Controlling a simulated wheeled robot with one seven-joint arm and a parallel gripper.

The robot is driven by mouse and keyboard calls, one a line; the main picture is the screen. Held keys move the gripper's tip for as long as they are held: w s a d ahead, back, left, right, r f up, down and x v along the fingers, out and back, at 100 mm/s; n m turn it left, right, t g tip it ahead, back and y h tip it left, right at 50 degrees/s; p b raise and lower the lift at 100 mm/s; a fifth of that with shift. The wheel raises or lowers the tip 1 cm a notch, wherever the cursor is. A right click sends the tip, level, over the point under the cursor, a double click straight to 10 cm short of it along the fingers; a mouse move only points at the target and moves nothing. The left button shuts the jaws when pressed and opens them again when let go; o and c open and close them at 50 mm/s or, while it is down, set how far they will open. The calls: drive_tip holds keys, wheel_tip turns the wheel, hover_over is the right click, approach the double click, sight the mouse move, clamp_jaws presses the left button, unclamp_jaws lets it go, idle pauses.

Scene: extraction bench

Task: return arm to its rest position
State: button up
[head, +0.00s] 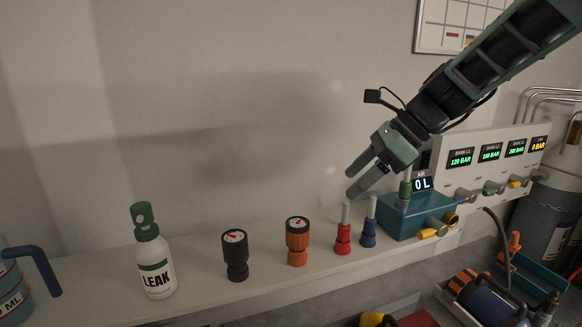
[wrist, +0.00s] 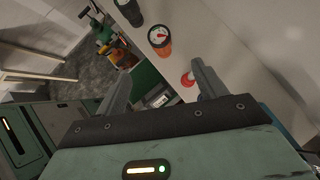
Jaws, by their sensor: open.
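My gripper (head: 358,183) is open and empty in the head view, tilted down and to the left above the shelf. Its fingers are above and behind the red (head: 343,238) and blue (head: 369,231) fittings and left of the teal block with the "0 L" display (head: 405,217). My arm comes in from the upper right. In the wrist view, the two fingers of my gripper (wrist: 163,88) are spread with nothing held between them. The orange gauge (wrist: 159,38) shows beyond the fingers, and a red fitting (wrist: 187,79) is partly hidden by the right finger.
On the shelf (head: 90,292) stand a LEAK spray bottle (head: 155,265), a black gauge (head: 235,256) and an orange gauge (head: 297,242). A panel with several pressure displays (head: 490,160) is at the right. Trays with tools (head: 485,300) lie lower right. The wall space left of my gripper is clear.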

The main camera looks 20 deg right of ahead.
drive_tip(key=shift+f, duration=0.1)
drive_tip(key=s+a+f+n+g+h+b, duration=0.1)
drive_tip(key=s+a+f+n, duration=0.4)
drive_tip(key=n, duration=0.5)
drive_tip(key=s+a+f+n+g+h+b, duration=0.1)
drive_tip(key=s+a+f+n+h+b, duration=0.2)
drive_tip(key=s+f+n, duration=0.6)
drive_tip(key=s+a+f+n+g+h+b, duration=0.2)
drive_tip(key=s+a+f+n+b, duration=0.5)
drive_tip(key=n, duration=0.5)
drive_tip(key=shift+a+f+n, duration=0.4)
drive_tip(key=shift+a+f, duration=0.1)
drive_tip(key=shift+f, duration=0.65)
